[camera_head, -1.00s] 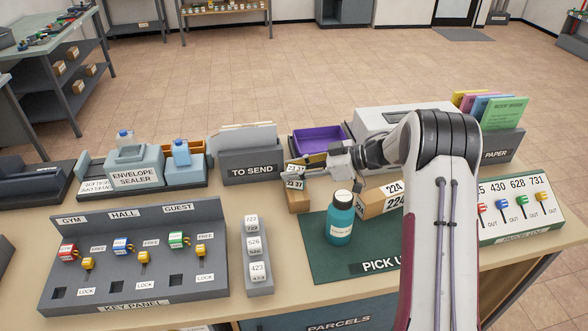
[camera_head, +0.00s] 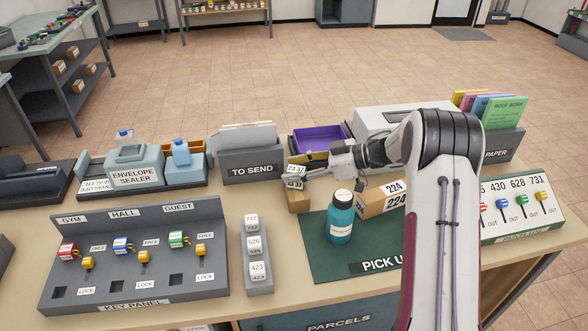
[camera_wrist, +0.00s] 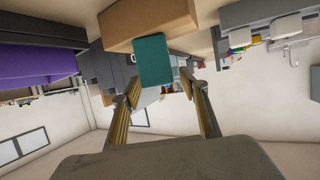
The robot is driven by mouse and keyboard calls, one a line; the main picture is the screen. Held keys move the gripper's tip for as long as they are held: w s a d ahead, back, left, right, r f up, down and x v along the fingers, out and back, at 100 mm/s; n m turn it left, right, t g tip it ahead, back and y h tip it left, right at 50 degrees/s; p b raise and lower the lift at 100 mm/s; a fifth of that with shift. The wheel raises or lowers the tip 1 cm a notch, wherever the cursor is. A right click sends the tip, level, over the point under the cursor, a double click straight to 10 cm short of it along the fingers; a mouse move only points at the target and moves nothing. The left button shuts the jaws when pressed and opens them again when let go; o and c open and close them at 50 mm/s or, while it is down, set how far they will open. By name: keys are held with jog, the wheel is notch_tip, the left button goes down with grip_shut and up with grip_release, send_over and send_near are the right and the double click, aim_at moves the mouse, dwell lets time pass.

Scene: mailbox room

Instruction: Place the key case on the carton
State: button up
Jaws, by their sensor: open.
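A small brown carton (camera_head: 299,201) labelled 23 37 stands on the counter left of my gripper (camera_head: 304,169). The wrist view looks upside down and shows a brown carton (camera_wrist: 150,18) at its top. A teal block (camera_wrist: 155,60), apparently the key case, meets that carton's edge and seems to rest on it. I cannot make out the block in the head view. In the wrist view my gripper (camera_wrist: 160,101) has its two fingers spread, one on each side of the block's line, with a gap to it.
A teal bottle (camera_head: 340,218) and a larger carton (camera_head: 384,199) labelled 224 stand on the green pick-up mat (camera_head: 318,262) near my arm. A purple tray (camera_head: 318,140) is behind my gripper. The TO SEND holder (camera_head: 248,170) is to the left.

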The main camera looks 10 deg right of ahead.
jog(key=v, duration=1.1)
jog(key=shift+d, duration=0.2)
jog(key=shift+r, duration=0.1)
